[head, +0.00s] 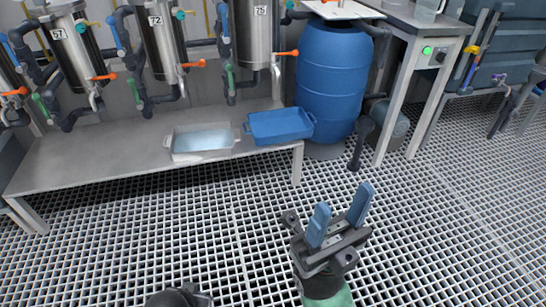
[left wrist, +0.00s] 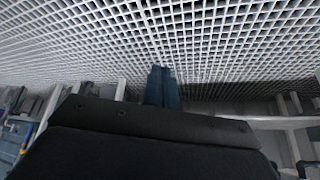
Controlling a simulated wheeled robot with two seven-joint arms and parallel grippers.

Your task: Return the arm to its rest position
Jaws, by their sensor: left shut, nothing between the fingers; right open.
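My right gripper (head: 343,200) is over the grating floor, low and right of centre in the head view. Its two blue fingers stand apart with nothing between them. My left gripper (left wrist: 162,86) shows in the left wrist view, with its blue fingers together and nothing held. The grating fills the view beyond them. In the head view only a dark part, probably of my left arm, shows at the bottom edge; the left fingers are out of that picture.
A grey bench (head: 95,165) at the back left holds a metal tray (head: 203,155) and a blue tray (head: 280,140). Steel vessels (head: 160,45) with orange-handled valves stand above it. A blue barrel (head: 333,80) stands beside the bench. The grating floor (head: 450,230) is clear around the right gripper.

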